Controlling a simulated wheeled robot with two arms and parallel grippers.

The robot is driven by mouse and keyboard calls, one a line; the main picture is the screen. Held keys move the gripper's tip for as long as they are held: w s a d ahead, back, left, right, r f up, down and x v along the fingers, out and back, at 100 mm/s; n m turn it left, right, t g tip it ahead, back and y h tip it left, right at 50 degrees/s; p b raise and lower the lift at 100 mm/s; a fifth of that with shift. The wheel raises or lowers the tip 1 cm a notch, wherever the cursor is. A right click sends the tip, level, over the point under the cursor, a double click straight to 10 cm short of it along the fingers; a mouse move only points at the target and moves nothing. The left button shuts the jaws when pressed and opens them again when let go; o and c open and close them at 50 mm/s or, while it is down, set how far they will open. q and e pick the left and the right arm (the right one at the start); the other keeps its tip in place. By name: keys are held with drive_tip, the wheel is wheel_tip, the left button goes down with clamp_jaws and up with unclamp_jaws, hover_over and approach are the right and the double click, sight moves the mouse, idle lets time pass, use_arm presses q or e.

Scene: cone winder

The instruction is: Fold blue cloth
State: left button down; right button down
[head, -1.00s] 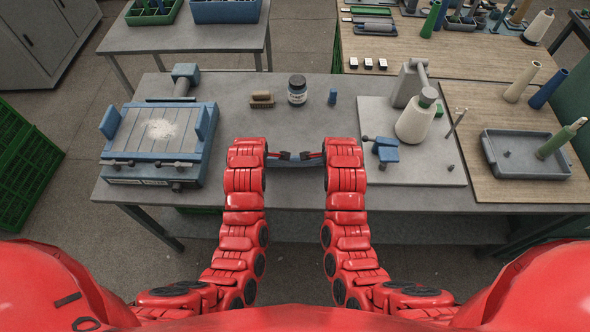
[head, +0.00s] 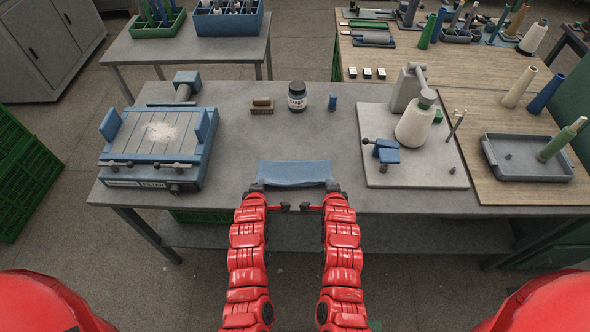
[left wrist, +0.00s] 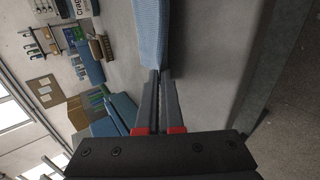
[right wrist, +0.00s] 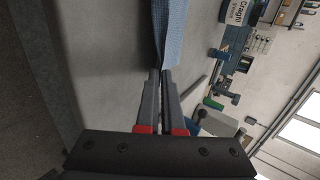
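The blue cloth (head: 295,172) lies as a wide, short strip near the front edge of the grey table, with its near edge raised slightly. My left gripper (head: 258,187) is at its near left corner and my right gripper (head: 333,186) at its near right corner. In the left wrist view the cloth (left wrist: 152,35) runs into the tips of the nearly closed left fingers (left wrist: 157,75). In the right wrist view the cloth (right wrist: 170,30) likewise meets the closed right fingertips (right wrist: 160,75). How many layers it has is not clear.
Behind the cloth stand a brush (head: 262,105), a dark jar (head: 297,96) and a small blue piece (head: 332,102). A blue clamping fixture (head: 157,145) is at left. A board (head: 425,170) with a white cone (head: 416,122) is at right. The tabletop between is clear.

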use_arm(q)
drive_tip(key=c, duration=0.7)
unclamp_jaws()
use_arm(e)
drive_tip(key=c, duration=0.7)
unclamp_jaws()
use_arm(q)
drive_tip(key=shift+r, duration=0.2)
use_arm(e)
drive_tip(key=shift+r, duration=0.25)
use_arm(q)
drive_tip(key=s+r, duration=0.2)
drive_tip(key=r, duration=0.1)
drive_tip(key=s+r, duration=0.4)
drive_tip(key=r, duration=0.1)
drive_tip(key=shift+r, duration=0.3)
use_arm(e)
drive_tip(key=s+r, duration=0.4)
drive_tip(key=r, duration=0.1)
drive_tip(key=s+r, duration=0.2)
drive_tip(key=r, duration=0.1)
drive_tip(key=shift+r, duration=0.25)
